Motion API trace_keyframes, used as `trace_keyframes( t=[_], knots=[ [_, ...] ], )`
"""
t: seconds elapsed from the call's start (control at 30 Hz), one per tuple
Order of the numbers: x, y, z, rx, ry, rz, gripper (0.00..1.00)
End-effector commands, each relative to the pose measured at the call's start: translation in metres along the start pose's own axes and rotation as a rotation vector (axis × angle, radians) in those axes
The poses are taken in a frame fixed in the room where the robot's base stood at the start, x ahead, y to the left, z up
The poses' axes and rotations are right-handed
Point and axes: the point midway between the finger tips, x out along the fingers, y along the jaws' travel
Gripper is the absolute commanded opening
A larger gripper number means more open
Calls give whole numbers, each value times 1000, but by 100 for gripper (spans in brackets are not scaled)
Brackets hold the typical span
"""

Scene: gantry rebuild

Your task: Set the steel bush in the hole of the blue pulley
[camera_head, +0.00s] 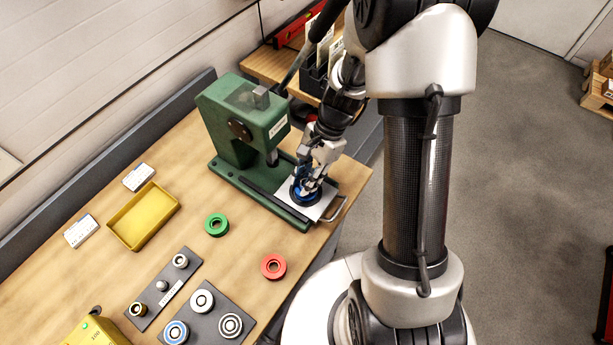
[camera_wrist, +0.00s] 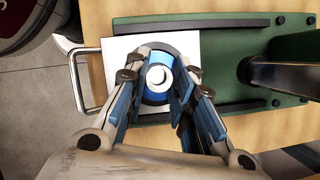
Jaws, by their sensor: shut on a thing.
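The blue pulley (camera_wrist: 155,91) is over the white plate (camera_wrist: 118,46) at the front of the green press (camera_head: 243,125). My gripper (camera_head: 310,187) is shut on the pulley, one finger on each side of it, as the wrist view (camera_wrist: 156,98) shows. The pulley's hole shows a pale round centre with a dark crescent; I cannot tell what lies inside. A dark ring shows around the pulley. I cannot tell whether the pulley touches the plate. A steel-coloured ring, likely the steel bush (camera_head: 180,261), stands on a grey holder (camera_head: 171,299) in the head view.
The holder also bears a small grey piece and a brass-coloured ring (camera_head: 138,309). A second grey plate (camera_head: 204,323) bears several round bearings. Green (camera_head: 216,225) and red (camera_head: 273,266) pulleys lie on the wooden bench. A yellow tray (camera_head: 144,216) is at left. The press column stands close behind my gripper.

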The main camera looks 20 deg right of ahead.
Motion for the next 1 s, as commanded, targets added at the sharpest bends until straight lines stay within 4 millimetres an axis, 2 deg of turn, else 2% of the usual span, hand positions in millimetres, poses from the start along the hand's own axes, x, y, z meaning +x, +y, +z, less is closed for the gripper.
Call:
trace_keyframes(
  t=[0.47,0.5,0.8,1.0],
  knots=[
    [5,1,-2,1,0,2,0],
    [5,1,-2,1,0,2,26],
    [5,1,-2,1,0,4,46],
    [4,1,-2,1,1,2,46]
  ],
)
